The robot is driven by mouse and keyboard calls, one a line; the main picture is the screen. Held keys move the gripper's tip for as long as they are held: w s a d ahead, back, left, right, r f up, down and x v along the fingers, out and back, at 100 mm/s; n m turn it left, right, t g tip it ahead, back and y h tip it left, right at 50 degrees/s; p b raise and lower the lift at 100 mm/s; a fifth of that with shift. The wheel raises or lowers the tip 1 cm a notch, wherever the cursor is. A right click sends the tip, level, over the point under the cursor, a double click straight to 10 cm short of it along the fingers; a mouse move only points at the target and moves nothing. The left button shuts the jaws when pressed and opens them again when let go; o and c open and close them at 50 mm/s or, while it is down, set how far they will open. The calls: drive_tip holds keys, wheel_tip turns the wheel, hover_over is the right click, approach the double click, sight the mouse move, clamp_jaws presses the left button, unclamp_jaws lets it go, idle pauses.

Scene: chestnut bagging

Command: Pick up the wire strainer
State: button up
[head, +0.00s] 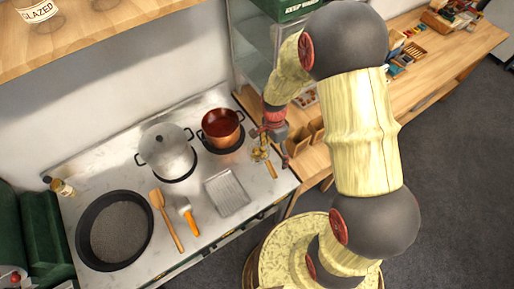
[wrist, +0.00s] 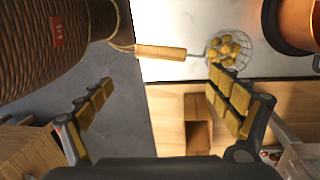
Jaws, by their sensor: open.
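The wire strainer lies on the metal worktop, with its round mesh bowl (wrist: 246,52) holding several yellow-brown chunks and its wooden handle (wrist: 160,51) pointing left in the wrist view. In the head view its handle (head: 270,170) shows at the worktop's right end, and its bowl is partly hidden by my gripper. My gripper (wrist: 168,105) is open and empty, its two fingers wide apart. In the wrist view the handle lies beyond the fingertips, towards the top of the picture. In the head view my gripper (head: 279,142) is close beside the strainer.
A copper pot (head: 218,139) with red contents stands close to the strainer. A lidded grey pot (head: 166,155), a black pan (head: 85,238), a wooden spatula (head: 166,220), an orange-handled brush (head: 187,216) and a grey tray (head: 226,193) occupy the worktop. A wooden bench (head: 436,77) adjoins on the right.

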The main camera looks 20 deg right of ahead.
sight(273, 167)
drive_tip(key=shift+s+a+r+m, duration=0.1)
drive_tip(key=shift+s+a+m, duration=0.1)
drive_tip(key=shift+m, duration=0.5)
drive_tip(key=shift+f, duration=0.2)
drive_tip(key=f, duration=0.3)
drive_tip(key=shift+s+f+p, duration=0.1)
drive_tip(key=shift+s+p, duration=0.1)
drive_tip(key=shift+p, duration=0.2)
drive_tip(key=f, duration=0.4)
drive_tip(key=shift+s+f+p, duration=0.1)
drive_tip(key=shift+s+p, duration=0.15)
drive_tip(key=shift+p, duration=0.1)
drive_tip(key=c, duration=0.4)
drive_tip(key=shift+s, duration=0.15)
drive_tip(key=c, duration=1)
